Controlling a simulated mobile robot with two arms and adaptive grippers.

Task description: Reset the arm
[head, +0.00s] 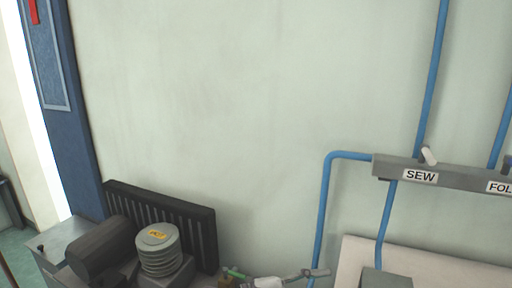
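Neither of my grippers and neither arm can be made out in the head view. No arm comes in from the left or the right. A small cluster of grey, white and green parts (268,282) shows at the bottom edge, cut off by the frame. I cannot tell what it is.
A pale wall (230,110) fills the view. Blue pipes (322,215) run to a grey bar with a SEW label (420,176). At lower left are a dark ribbed panel (165,218), a dark cylinder (98,248) and a grey ribbed canister (158,252). A blue column (62,120) stands left.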

